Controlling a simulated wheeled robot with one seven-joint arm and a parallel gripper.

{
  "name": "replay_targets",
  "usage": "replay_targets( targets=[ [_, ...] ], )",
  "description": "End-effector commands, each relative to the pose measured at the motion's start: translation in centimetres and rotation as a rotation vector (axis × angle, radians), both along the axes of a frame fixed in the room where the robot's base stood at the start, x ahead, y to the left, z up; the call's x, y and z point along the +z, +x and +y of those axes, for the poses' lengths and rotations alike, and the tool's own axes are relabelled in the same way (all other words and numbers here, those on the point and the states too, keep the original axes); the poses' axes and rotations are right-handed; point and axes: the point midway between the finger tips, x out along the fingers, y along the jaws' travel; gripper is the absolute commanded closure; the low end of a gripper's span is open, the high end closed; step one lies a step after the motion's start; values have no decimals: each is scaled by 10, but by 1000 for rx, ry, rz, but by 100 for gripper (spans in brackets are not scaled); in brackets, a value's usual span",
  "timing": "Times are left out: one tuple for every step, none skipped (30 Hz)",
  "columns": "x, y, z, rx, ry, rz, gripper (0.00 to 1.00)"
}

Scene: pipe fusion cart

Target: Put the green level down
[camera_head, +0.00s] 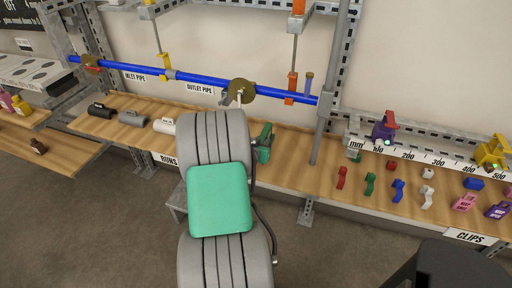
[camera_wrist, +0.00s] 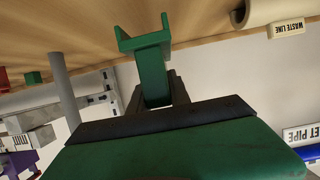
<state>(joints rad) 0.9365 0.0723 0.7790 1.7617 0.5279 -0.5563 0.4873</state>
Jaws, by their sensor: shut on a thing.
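The green level (camera_wrist: 152,78) is held in my gripper (camera_wrist: 155,92) in the wrist view. It is a narrow green piece with a forked far end, and the dark fingers are shut on its near part. The forked end shows against the wooden shelf (camera_wrist: 90,40); I cannot tell if it touches it. In the head view my arm hides much of the work area. A green shape (camera_head: 264,142) shows just right of the arm, in front of the shelf; I cannot tell there which part is hand and which is level.
A blue pipe (camera_head: 205,79) runs above the shelf. At right is a ruler (camera_head: 428,159) with a purple device (camera_head: 383,130) and a yellow device (camera_head: 493,151). Several coloured clips (camera_head: 398,190) lie before it. Dark, grey and white pipe pieces (camera_head: 132,117) lie left. A steel post (camera_head: 323,130) stands right of the arm.

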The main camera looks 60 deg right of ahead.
Motion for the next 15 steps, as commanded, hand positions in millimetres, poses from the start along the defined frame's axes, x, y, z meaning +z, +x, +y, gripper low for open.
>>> replay_targets(
  targets=[
    [-8, 0, 0, 1, 2, 2, 100],
    [-13, 0, 1, 2, 3, 2, 100],
    [-21, 0, 1, 1, 3, 2, 100],
    [-26, 0, 1, 1, 3, 3, 100],
    [-30, 0, 1, 1, 2, 3, 100],
    [-34, 0, 1, 1, 1, 2, 100],
    [-35, 0, 0, 0, 0, 1, 100],
    [-34, 0, 0, 1, -1, -1, 100],
    [-34, 0, 0, 1, -2, -2, 100],
    [-34, 0, 0, 1, -1, -1, 100],
    [-34, 0, 0, 1, -1, -1, 100],
    [-34, 0, 0, 1, -1, -1, 100],
    [-34, 0, 0, 1, -1, -1, 100],
    [-36, 0, 0, 1, -1, -1, 100],
    [-37, 0, 0, 1, -1, -1, 100]
  ],
)
